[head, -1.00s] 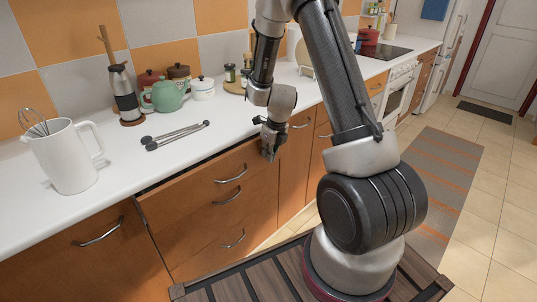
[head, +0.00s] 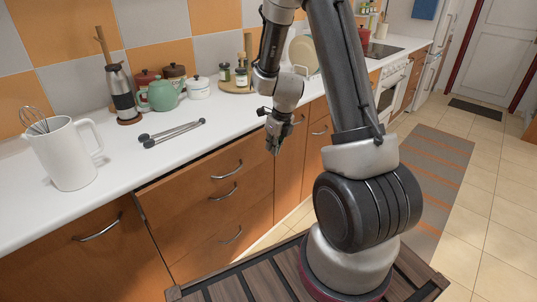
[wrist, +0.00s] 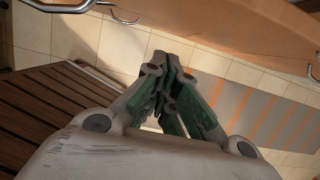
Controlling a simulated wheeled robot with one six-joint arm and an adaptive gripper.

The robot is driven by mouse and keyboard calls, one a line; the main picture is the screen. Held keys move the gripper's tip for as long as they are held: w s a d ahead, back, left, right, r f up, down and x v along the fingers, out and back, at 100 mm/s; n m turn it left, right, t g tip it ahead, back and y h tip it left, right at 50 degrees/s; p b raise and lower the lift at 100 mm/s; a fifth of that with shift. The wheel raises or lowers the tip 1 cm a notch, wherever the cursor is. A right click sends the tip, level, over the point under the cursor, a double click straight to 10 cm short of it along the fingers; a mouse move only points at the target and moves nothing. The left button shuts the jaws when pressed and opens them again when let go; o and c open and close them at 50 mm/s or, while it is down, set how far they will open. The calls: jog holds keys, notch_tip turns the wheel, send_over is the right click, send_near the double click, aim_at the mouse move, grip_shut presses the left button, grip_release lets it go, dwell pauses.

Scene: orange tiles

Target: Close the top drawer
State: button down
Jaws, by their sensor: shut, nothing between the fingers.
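The top drawer (head: 190,178) is the upper wooden front below the white counter, with a curved metal handle (head: 227,170). It stands slightly proud of the cabinet, its left edge showing past the neighbouring front. My gripper (head: 273,147) is in front of the cabinet, just right of the drawer's right end, pointing down. Its fingers are together and hold nothing; they also show in the wrist view (wrist: 168,85). I cannot tell whether it touches the drawer; it appears apart from it.
Two lower drawers (head: 215,210) sit beneath it. A white jug (head: 65,155), tongs (head: 172,132), a flask (head: 122,92) and a green teapot (head: 162,95) stand or lie on the counter (head: 110,185). The tiled floor (head: 465,230) is free to the right, with a striped rug (head: 435,170).

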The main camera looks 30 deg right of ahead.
jog(key=v, duration=0.6)
jog(key=s+a+f+t, duration=0.1)
jog(key=s+a, duration=0.3)
jog(key=shift+t, duration=0.3)
jog(key=shift+w+a+f, duration=0.4)
jog(key=shift+w+f, duration=0.9)
jog(key=shift+f, duration=0.35)
jog(key=shift+w+a+f, duration=0.4)
jog(key=shift+w+f, duration=0.9)
jog(key=shift+f, duration=0.3)
jog(key=shift+w+a+f, duration=0.4)
jog(key=shift+w+f, duration=0.9)
jog(key=shift+f, duration=0.35)
jog(key=shift+a, duration=0.1)
